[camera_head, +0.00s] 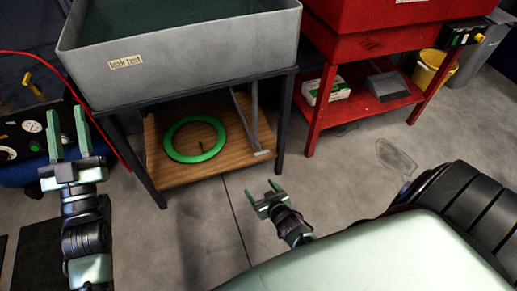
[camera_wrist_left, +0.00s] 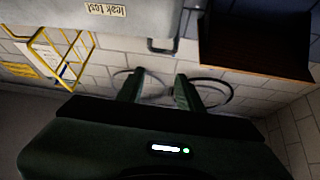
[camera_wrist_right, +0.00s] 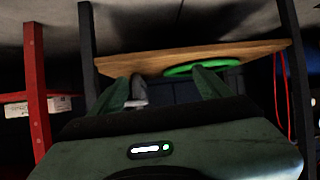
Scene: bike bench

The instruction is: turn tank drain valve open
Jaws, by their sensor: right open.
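The grey tank (camera_head: 180,57) with a "leak test" label stands on a dark-legged stand; the label shows upside down in the left wrist view (camera_wrist_left: 105,10). I cannot make out a drain valve with certainty; a slanted grey bar (camera_head: 246,123) runs beneath the tank to the shelf. A small dark grey part (camera_wrist_left: 165,46) shows near the tank in the left wrist view. My left gripper (camera_head: 68,133) is open and empty, left of the tank and apart from it. My right gripper (camera_head: 266,198) is open and empty, in front of the stand, low over the floor.
A wooden shelf (camera_head: 165,173) under the tank holds a green ring (camera_head: 170,148). A gauge panel with a yellow lever (camera_head: 32,84) is at far left. A red stand (camera_head: 330,75) and yellow bucket (camera_head: 432,70) are at right. The floor in front is clear.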

